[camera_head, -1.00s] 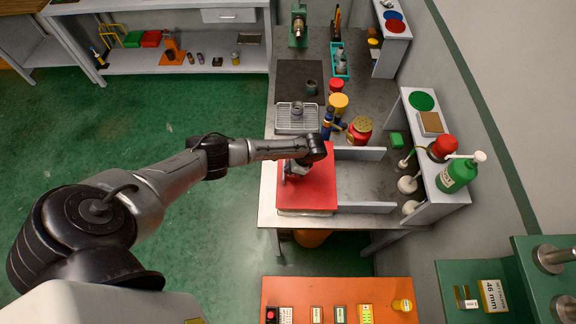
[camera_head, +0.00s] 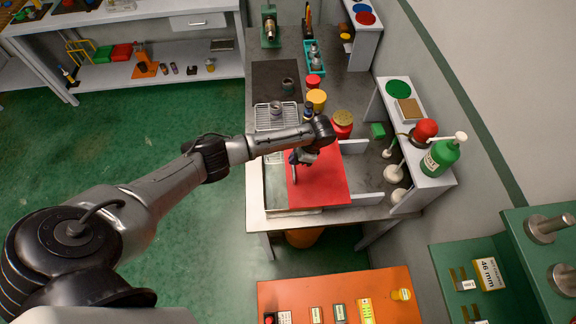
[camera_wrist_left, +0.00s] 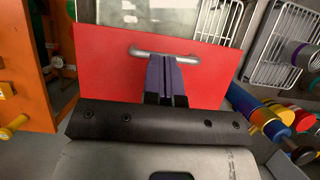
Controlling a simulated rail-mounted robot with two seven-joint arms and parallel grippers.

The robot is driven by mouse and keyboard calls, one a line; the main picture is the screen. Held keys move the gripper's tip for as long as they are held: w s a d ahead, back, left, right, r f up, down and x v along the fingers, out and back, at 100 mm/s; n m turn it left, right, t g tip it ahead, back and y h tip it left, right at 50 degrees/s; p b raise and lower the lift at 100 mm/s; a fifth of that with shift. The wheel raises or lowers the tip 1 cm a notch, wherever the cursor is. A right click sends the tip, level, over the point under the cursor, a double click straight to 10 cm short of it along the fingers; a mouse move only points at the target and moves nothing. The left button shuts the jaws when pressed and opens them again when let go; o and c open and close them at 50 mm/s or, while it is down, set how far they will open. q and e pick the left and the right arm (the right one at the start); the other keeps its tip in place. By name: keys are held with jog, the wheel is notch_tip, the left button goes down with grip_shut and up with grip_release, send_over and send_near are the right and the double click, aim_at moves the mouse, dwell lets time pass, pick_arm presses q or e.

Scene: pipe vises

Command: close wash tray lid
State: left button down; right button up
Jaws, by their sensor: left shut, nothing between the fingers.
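The red lid (camera_head: 322,182) lies skewed over the wash tray (camera_head: 276,188) in the head view and covers its right part. A strip of the tray shows uncovered on the left. In the left wrist view the lid (camera_wrist_left: 105,65) carries a silver bar handle (camera_wrist_left: 140,51), and the tray (camera_wrist_left: 150,14) shows beyond its edge. My left gripper (camera_head: 293,158) is over the lid's left part. Its fingers (camera_wrist_left: 166,62) are shut and empty, with their tips at the handle; I cannot tell whether they touch it. My right gripper is not in view.
A wire rack (camera_head: 272,118) stands behind the tray. A yellow-lidded jar (camera_head: 317,99) and a red jar (camera_head: 341,124) stand close to my arm. White partitions (camera_head: 353,147) are right of the lid. An orange bench (camera_head: 335,290) is in front.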

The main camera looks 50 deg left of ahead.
pick_arm(q)
jog(key=shift+v, duration=1.25)
